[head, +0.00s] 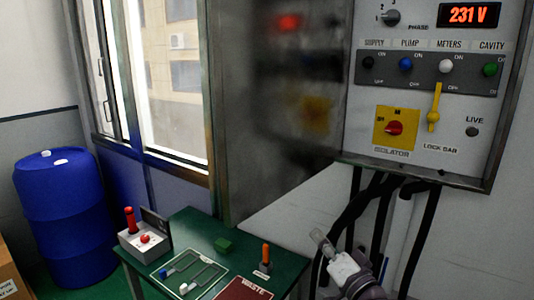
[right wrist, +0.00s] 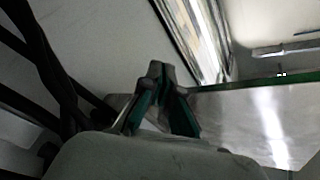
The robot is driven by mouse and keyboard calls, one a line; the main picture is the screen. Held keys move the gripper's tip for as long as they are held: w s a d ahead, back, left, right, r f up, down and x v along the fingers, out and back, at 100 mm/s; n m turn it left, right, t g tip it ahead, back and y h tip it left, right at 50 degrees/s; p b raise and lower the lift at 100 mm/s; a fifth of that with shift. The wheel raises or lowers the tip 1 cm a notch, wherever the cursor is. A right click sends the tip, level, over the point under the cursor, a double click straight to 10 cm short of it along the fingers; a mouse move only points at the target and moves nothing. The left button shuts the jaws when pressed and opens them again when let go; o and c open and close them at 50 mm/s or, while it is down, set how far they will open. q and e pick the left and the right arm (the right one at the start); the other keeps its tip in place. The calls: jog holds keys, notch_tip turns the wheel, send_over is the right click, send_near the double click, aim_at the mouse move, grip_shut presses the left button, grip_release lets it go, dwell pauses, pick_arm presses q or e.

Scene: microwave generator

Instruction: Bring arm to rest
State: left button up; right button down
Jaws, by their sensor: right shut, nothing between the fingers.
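My right gripper (head: 321,241) shows at the lower right of the head view, in front of the pale wall and below the control panel (head: 423,149). It is shut and empty, touching nothing that I can see. In the right wrist view its fingers (right wrist: 158,72) come together at the tips. The panel has a display reading 231 V (head: 469,15), a row of coloured switches, a yellow lock bar (head: 434,108) and a red isolator knob (head: 395,128) on a yellow plate. My left gripper is not in view.
Thick black cables (head: 376,205) hang under the panel close to my right gripper. A green table (head: 195,226) holds a grey box with a red handle (head: 130,220), an orange-handled tool (head: 265,256) and a dark red waste tray (head: 243,290). A blue barrel (head: 65,215) stands left.

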jog(key=s+d+f+n+g+h, duration=0.15)
jog(key=s+f+g, duration=0.25)
jog(key=s+f, duration=0.5)
jog(key=s+d+f+n+g+h, duration=0.1)
jog(key=s+f+n+g+h, duration=0.2)
jog(key=s+f, duration=0.6)
jog(key=s+d+f+n+g+h, duration=0.1)
jog(key=s+d+f+g+h, duration=0.25)
jog(key=s, duration=0.55)
jog(key=s+d+f+n+g, duration=0.2)
jog(key=s+d+f+g, duration=0.15)
jog(key=s+f, duration=0.35)
notch_tip(320, 180, down, 28)
jog(key=s+a+g+b, duration=0.1)
jog(key=s+g+b, duration=0.1)
jog(key=s, duration=0.1)
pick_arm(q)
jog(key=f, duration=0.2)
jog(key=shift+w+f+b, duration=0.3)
pick_arm(e)
jog(key=s+d+f, duration=0.2)
jog(key=s+f, duration=1.4)
jog(key=shift+d+g, duration=0.4)
